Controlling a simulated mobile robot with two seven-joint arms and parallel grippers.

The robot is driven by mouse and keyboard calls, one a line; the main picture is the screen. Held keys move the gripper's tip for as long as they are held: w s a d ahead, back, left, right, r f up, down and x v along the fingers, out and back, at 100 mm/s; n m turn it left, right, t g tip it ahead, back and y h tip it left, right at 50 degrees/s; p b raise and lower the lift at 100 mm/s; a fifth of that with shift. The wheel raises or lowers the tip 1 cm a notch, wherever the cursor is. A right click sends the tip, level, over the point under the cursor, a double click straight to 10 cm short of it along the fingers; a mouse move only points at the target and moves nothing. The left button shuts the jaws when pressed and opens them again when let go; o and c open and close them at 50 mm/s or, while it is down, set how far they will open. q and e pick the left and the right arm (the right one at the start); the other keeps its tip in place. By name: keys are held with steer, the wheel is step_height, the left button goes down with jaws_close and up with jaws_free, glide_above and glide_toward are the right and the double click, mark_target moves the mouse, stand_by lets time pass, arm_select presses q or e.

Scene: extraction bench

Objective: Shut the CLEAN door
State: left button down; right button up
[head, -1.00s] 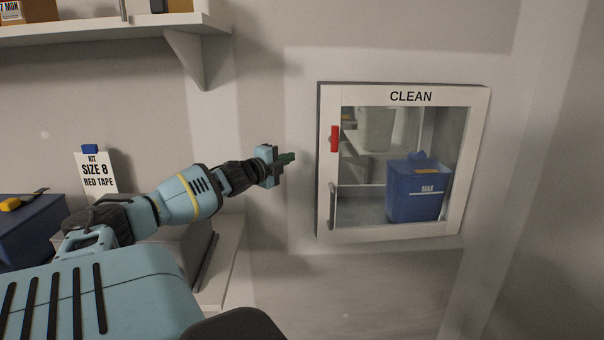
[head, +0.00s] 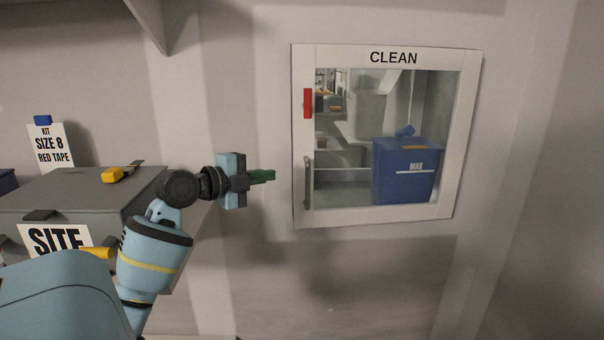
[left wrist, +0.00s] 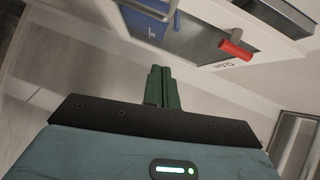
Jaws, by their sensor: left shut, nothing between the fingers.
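The CLEAN door (head: 393,58) is a white-framed glass door on a wall cabinet, with a grey bar handle (head: 308,183) and a red tab (head: 308,103) on its left side. It looks flush or nearly flush with the cabinet; I cannot tell whether a small gap is left. My left gripper (head: 272,175) is shut and empty, just left of the door's handle side and apart from it in the picture. In the left wrist view its green fingers (left wrist: 160,75) are together, with the red tab (left wrist: 235,49) beyond them. My right gripper is not in view.
A blue bin (head: 405,175) stands behind the glass. At left, a grey case (head: 80,190) with a SITE label carries a yellow-handled tool (head: 117,174) and stands near my arm. A shelf bracket (head: 150,22) is at upper left. The wall below the cabinet is clear.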

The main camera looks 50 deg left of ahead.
arm_select(q)
steer(key=w+a+f, duration=0.2)
steer(key=w+a, duration=0.1)
steer(key=w, duration=0.9)
steer(key=shift+w, duration=0.35)
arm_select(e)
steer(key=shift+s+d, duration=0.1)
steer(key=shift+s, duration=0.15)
arm_select(q)
steer(key=shift+a, duration=0.15)
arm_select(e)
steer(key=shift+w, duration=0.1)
arm_select(q)
steer(key=shift+f, duration=0.1)
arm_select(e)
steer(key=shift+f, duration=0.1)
